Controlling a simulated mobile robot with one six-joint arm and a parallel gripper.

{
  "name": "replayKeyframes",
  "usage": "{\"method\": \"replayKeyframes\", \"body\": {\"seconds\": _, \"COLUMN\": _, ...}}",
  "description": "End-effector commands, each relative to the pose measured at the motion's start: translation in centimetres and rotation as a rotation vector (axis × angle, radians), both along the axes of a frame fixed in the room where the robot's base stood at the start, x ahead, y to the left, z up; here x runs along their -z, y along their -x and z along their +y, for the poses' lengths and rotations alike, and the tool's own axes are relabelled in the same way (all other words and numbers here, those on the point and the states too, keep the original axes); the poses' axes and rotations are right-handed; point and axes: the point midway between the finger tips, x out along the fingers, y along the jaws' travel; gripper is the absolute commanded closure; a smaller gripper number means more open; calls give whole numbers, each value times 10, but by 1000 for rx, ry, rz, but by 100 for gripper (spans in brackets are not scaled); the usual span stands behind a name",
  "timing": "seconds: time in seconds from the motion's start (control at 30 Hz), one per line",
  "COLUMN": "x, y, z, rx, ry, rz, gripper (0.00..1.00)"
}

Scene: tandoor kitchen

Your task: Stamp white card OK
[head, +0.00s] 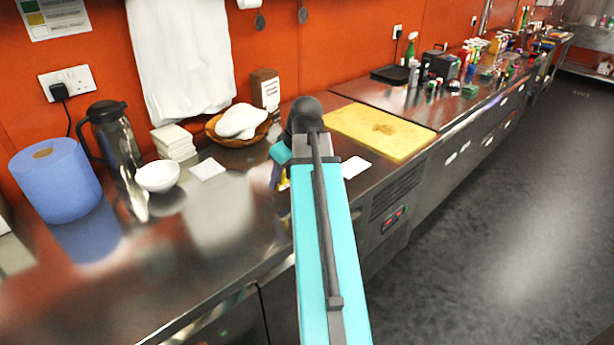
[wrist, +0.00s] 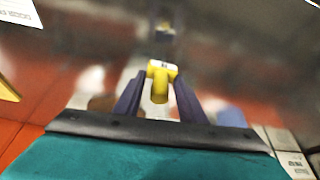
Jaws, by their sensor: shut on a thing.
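My gripper (wrist: 160,82) is shut on a yellow stamp (wrist: 160,90), held between its two dark fingers. The stamp's wider end shows beyond the fingertips. In the head view my gripper (head: 281,181) is mostly hidden behind my arm, over the steel counter. A white card (head: 354,166) lies flat on the counter just right of my wrist, near the yellow board. Another flat white piece (head: 207,169) lies farther left, beside the white bowl. In the wrist view a white card with small print (wrist: 20,12) shows at the top left corner, apart from the stamp.
A yellow cutting board (head: 375,130) lies behind the right card. On the left stand a blue paper roll (head: 57,180), a dark jug (head: 113,135), a white bowl (head: 157,176), a napkin stack (head: 173,142) and a wooden bowl (head: 217,135). The front counter is mostly clear.

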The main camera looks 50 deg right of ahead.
Motion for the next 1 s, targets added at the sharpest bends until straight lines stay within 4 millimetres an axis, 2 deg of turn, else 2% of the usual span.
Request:
{"method": "replayKeyframes", "body": {"seconds": 0.1, "x": -1, "y": -21, "z": 25, "rx": -1, "ry": 2, "rz": 0, "gripper": 78}}
{"method": "replayKeyframes", "body": {"seconds": 0.4, "x": -2, "y": -65, "z": 87, "rx": 9, "ry": 1, "rz": 0, "gripper": 78}}
{"method": "replayKeyframes", "body": {"seconds": 0.7, "x": -4, "y": -101, "z": 154, "rx": 18, "ry": 1, "rz": 0, "gripper": 78}}
{"method": "replayKeyframes", "body": {"seconds": 1.0, "x": -7, "y": -129, "z": 225, "rx": 25, "ry": 0, "rz": 0, "gripper": 78}}
